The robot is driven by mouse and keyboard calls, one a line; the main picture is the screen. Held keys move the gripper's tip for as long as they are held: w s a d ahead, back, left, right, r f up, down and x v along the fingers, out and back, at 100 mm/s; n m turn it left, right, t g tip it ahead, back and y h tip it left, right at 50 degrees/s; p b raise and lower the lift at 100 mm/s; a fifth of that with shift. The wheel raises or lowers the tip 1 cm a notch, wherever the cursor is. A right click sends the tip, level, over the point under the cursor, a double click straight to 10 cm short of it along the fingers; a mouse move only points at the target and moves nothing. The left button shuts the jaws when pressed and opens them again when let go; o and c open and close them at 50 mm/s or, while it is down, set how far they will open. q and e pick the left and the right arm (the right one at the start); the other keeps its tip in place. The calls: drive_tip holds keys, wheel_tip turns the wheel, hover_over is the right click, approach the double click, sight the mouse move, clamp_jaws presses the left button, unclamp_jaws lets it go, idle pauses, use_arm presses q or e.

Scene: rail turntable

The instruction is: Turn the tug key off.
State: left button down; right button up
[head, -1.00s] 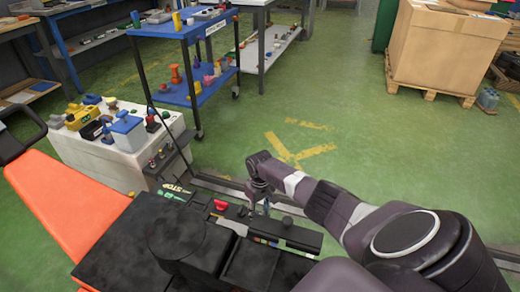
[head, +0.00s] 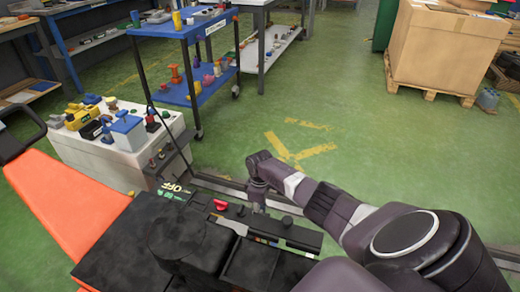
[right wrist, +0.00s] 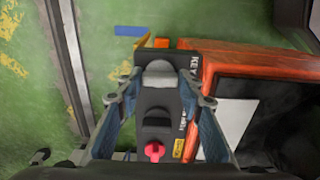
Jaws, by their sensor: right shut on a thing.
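The tug's dark control panel (head: 262,222) lies in front of me, and its raised end shows the lettering KEY in the right wrist view. A grey key (right wrist: 159,76) sits at the far end of this panel. My right gripper (right wrist: 158,84) has its fingers on either side of the key and is shut on it. In the head view, the right gripper (head: 257,197) points down at the panel's far edge and hides the key. My left gripper is not in view.
A red knob (head: 220,205) and a black lever stand on the panel near the key. The tug's orange body (head: 62,200) is at the left. A white cabinet (head: 110,160) with several parts stands beyond it. Green floor is clear behind my right arm.

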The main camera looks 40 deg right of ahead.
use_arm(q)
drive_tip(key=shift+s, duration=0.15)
use_arm(e)
drive_tip(key=o, duration=1.2)
drive_tip(key=shift+c, duration=0.2)
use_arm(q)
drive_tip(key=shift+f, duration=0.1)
use_arm(e)
wheel_tip(320, 180, up, 12)
